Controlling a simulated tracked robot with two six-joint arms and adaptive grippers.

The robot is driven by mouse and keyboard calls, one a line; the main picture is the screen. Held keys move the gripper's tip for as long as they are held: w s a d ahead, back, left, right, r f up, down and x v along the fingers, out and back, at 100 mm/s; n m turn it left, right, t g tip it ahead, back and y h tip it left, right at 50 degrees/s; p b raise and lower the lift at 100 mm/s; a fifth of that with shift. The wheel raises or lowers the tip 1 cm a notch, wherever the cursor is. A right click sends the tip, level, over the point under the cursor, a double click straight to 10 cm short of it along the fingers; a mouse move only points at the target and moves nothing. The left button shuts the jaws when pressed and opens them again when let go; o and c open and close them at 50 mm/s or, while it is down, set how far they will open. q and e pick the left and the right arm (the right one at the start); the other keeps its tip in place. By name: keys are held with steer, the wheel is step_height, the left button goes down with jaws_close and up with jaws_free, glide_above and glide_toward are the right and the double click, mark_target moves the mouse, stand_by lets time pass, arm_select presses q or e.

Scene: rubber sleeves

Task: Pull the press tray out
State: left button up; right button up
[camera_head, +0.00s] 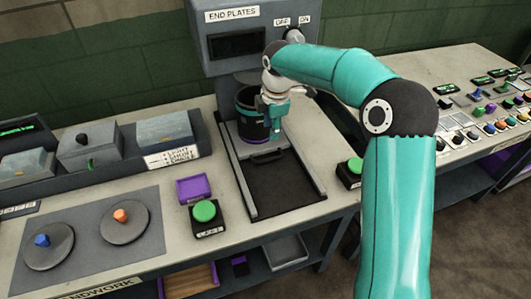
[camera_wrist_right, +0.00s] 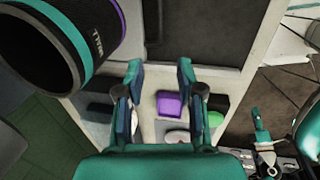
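The press tray (camera_head: 240,131) is a grey plate low inside the press, with a dark handle (camera_head: 267,157) at its front. A black rubber sleeve (camera_head: 247,107) with a teal and a purple band stands upright on it. It also shows large at the upper left of the right wrist view (camera_wrist_right: 62,40). My right gripper (camera_head: 274,122) is just right of the sleeve, above the tray. In the right wrist view my right gripper (camera_wrist_right: 160,75) has its fingers apart with nothing between them. A small teal gripper, seemingly my left (camera_wrist_right: 262,140), shows there at lower right; its opening is unclear.
The press (camera_head: 236,45) reads END PLATES and has an OFF/ON switch. The dark bed (camera_head: 285,186) in front of the handle is clear, between two rails. Green buttons (camera_head: 204,211) (camera_head: 355,167) flank it. A purple bin (camera_head: 193,189) stands to the left.

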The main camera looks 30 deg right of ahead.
mark_target(267, 159)
steer(key=w+f, duration=0.1)
steer(key=f, duration=0.4)
steer(key=w+f+p, duration=0.1)
steer(key=f, duration=0.4)
steer(key=f+p, duration=0.1)
steer(key=f, duration=0.4)
steer(key=shift+w+d+f, duration=0.1)
steer(key=shift+w+d, duration=0.25)
steer(key=shift+w, duration=0.05)
jaws_close()
